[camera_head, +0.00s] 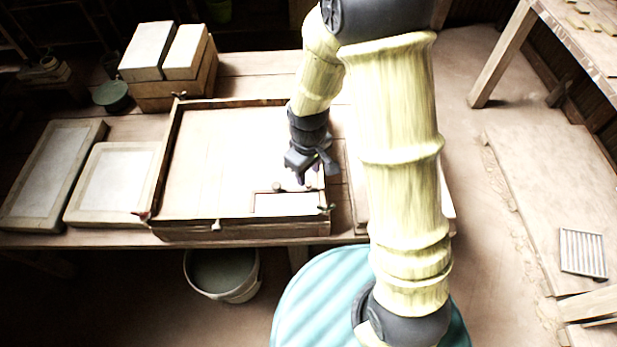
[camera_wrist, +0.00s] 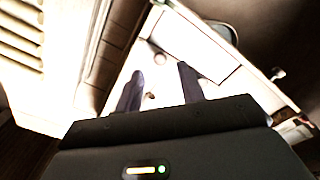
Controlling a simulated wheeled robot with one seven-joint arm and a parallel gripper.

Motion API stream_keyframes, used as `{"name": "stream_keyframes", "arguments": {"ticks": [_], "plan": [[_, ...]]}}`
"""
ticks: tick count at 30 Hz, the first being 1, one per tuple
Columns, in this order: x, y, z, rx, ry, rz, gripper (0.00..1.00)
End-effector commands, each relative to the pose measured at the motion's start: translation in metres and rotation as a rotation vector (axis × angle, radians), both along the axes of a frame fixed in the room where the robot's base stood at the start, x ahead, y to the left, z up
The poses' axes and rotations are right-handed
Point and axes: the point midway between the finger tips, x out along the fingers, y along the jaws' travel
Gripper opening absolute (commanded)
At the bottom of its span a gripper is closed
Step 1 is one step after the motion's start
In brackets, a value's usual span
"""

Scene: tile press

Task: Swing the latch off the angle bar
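The wooden press frame (camera_head: 165,160) lies on the bench around a pale bed. A thin L-shaped strip, apparently the angle bar (camera_head: 252,203), borders a white rectangle (camera_head: 288,205) at the front right corner; the rectangle also shows in the wrist view (camera_wrist: 190,45). A round knob (camera_head: 277,187) is on the strip. A small green-tipped latch (camera_head: 326,208) is at that corner; whether it overlaps the bar is too small to tell. My gripper (camera_head: 305,175) hangs above and behind the rectangle. In the wrist view its fingers (camera_wrist: 160,75) are apart, with nothing between them.
A red-tipped latch (camera_head: 140,214) and a pale peg (camera_head: 215,225) are along the frame's front edge. Framed slabs (camera_head: 115,180) lie left, and stacked blocks (camera_head: 165,55) stand behind. A bucket (camera_head: 222,275) is below the front edge. My arm hides the bench's right part.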

Motion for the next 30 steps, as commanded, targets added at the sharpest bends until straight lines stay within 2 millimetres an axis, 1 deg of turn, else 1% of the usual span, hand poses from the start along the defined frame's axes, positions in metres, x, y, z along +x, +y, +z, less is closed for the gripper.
{"name": "stream_keyframes", "arguments": {"ticks": [1, 3, 6, 9, 18, 19, 23, 24, 25, 30], "plan": [[-0.001, 0.000, -0.009, -0.003, 0.006, 0.000, 0.39], [-0.001, 0.000, -0.019, -0.002, 0.005, 0.000, 0.39], [-0.001, 0.000, -0.030, -0.001, 0.004, 0.000, 0.39], [-0.001, -0.001, -0.037, -0.001, 0.003, 0.000, 0.39], [0.000, 0.000, -0.039, 0.000, 0.000, -0.001, 0.39], [0.000, 0.000, -0.039, 0.000, 0.000, 0.000, 0.37], [0.000, 0.000, -0.039, 0.000, 0.000, 0.000, 0.12], [0.000, 0.000, -0.039, 0.000, 0.000, 0.000, 0.04], [0.000, 0.000, -0.039, 0.000, 0.000, 0.000, 0.00], [0.000, 0.000, -0.039, 0.000, 0.000, -0.002, 0.00]]}}
